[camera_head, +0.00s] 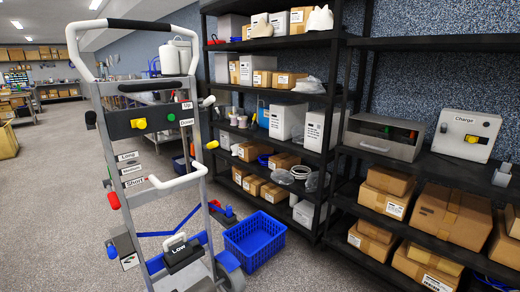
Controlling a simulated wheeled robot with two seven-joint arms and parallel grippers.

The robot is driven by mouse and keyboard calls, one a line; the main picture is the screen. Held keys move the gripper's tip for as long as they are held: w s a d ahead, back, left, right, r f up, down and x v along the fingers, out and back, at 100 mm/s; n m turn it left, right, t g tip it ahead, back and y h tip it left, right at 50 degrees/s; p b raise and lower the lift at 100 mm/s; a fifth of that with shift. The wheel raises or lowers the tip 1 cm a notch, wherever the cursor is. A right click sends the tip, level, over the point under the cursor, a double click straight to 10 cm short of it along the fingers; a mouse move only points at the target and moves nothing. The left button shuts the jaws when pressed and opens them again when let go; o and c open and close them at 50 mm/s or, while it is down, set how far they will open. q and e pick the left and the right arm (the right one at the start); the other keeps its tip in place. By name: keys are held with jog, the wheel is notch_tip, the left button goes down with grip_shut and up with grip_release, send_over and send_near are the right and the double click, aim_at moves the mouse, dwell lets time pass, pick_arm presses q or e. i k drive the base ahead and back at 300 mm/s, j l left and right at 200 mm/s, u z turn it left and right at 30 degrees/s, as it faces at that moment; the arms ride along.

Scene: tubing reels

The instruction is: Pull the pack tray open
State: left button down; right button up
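No part is labelled as the pack tray. A grey box (384,135) stands on the right-hand shelf unit. Its front has a dark opening or window with a green and an orange thing behind it. A light bar handle (374,146) sits low on that front. I cannot tell whether this front is a drawer; nothing sticks out from it. A black block with a light handle, labelled "Low" (184,254), sits low on the grey wheeled frame. Neither of my grippers is in view.
A white "Charge" box (466,134) stands right of the grey box. The tall wheeled frame (198,150) with levers and buttons stands at left. A blue crate (254,240) is on the floor between frame and shelves. Cartons (452,212) fill the lower shelves. Floor at left is clear.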

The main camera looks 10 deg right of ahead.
aim_at(364, 139)
jog(key=i+l+z, duration=0.3)
jog(key=i+l, duration=0.3)
jog(key=l, duration=0.2)
jog(key=i+l+z, duration=0.35)
jog(key=i+l, duration=0.3)
jog(key=i, duration=0.05)
